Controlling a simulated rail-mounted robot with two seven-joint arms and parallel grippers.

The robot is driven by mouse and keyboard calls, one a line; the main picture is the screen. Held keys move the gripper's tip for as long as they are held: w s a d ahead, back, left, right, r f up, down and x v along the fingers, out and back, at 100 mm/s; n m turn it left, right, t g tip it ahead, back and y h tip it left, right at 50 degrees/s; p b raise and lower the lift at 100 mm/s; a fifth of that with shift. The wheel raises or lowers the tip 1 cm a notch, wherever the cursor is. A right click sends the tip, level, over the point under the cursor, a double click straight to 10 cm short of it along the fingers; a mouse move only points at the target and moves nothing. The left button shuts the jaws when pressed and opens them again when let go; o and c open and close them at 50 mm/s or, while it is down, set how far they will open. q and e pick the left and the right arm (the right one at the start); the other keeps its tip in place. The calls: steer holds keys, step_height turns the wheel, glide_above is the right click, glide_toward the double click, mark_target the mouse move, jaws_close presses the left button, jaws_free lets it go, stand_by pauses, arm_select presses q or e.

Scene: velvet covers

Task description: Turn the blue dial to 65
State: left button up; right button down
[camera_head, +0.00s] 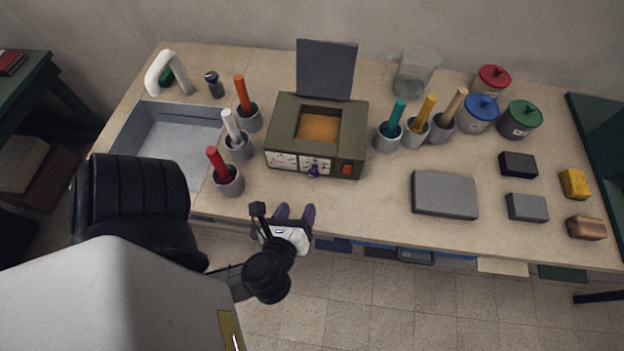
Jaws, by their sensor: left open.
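An olive-green box-shaped device (286,113) stands on the counter with its dark lid raised. Its front has two white scale panels, a red button (347,169) and a small blue dial (314,171) low at the middle. The dial's number is too small to read. My left gripper (295,209) is open and empty, at the counter's front edge, below and slightly left of the dial and apart from it. Its two bluish fingertips point toward the device. My right gripper is not in view.
Cups with red, white and orange-handled tools (228,182) stand left of the device, beside a grey sink (170,150). Cups with teal, yellow and tan handles (388,139) stand right. A grey slab (444,194), lidded jars and small blocks lie farther right. Counter before the device is clear.

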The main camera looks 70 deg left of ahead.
mark_target(313, 175)
arm_select(q)
steer(key=x, duration=0.4)
steer(key=b+x, duration=0.1)
steer(key=x, duration=0.7)
steer(key=shift+s+a+f+b, duration=0.1)
steer(key=shift+f+b, duration=0.3)
steer(key=shift+f, duration=0.1)
steer(key=shift+w+a+f, duration=0.25)
steer(key=shift+w+a, duration=0.15)
steer(key=shift+a, duration=0.1)
steer(key=shift+c, duration=0.2)
